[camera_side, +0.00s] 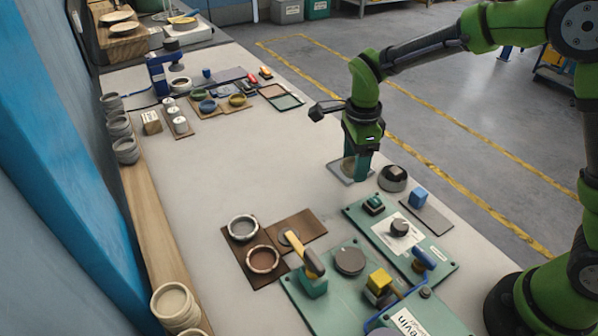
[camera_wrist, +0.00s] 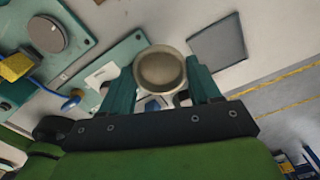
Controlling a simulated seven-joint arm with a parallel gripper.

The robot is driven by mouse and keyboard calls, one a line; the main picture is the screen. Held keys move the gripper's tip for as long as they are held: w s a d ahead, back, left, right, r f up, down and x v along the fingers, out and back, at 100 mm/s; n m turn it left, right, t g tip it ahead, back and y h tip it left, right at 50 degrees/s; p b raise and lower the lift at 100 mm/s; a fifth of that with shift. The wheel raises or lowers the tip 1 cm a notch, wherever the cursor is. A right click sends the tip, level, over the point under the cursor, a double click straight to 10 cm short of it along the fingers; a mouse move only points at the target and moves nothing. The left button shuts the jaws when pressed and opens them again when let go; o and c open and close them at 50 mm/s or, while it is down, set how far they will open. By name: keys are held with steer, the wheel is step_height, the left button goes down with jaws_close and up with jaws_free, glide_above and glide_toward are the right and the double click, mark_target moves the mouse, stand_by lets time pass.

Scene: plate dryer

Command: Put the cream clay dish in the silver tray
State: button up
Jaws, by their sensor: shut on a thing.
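My gripper (camera_side: 355,172) is shut on a round, cream-beige clay dish (camera_wrist: 160,71). In the wrist view the dish sits between the two green fingers (camera_wrist: 165,88), with its open hollow facing the camera. In the side view the dish (camera_side: 349,164) is small and partly covered by the fingers. A flat grey square, likely the silver tray (camera_wrist: 217,53), lies up and right of the dish in the wrist view, with nothing seen on it. In the side view the tray (camera_side: 337,174) shows behind and below my fingertips. I cannot tell the height of the dish above it.
A dark grey round pot (camera_side: 392,179) and a blue block (camera_side: 417,197) stand close to my gripper. Green boards (camera_side: 440,275) with several parts fill the near right. Brown mats (camera_side: 300,226) with round dishes lie nearer the middle. The table centre (camera_side: 250,155) is clear.

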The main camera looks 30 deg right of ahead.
steer(key=w+d+m, duration=0.7)
steer(key=w+m, duration=0.1)
steer(key=shift+a+f, duration=0.1)
steer(key=shift+f, duration=3.55)
steer(key=shift+f, duration=0.5)
steer(key=o, duration=1.3)
steer(key=shift+r, duration=3.55)
steer(key=shift+n, duration=0.3)
